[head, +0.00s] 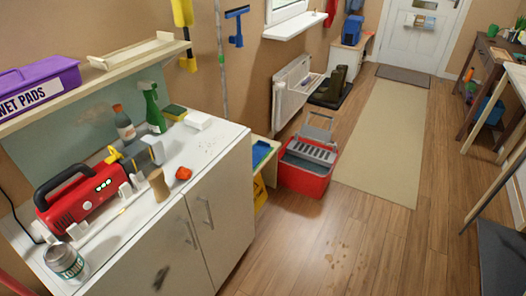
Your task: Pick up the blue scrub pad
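A flat blue item (261,153), which may be the blue scrub pad, lies on a low pale shelf (272,168) just right of the white cabinet, beside the red bucket. It is small and partly cut off by the cabinet's edge, so I cannot tell its exact shape. A yellow and dark green sponge (174,112) lies at the back of the cabinet top. My gripper is not visible in the head view.
A red mop bucket (306,170) stands on the floor.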

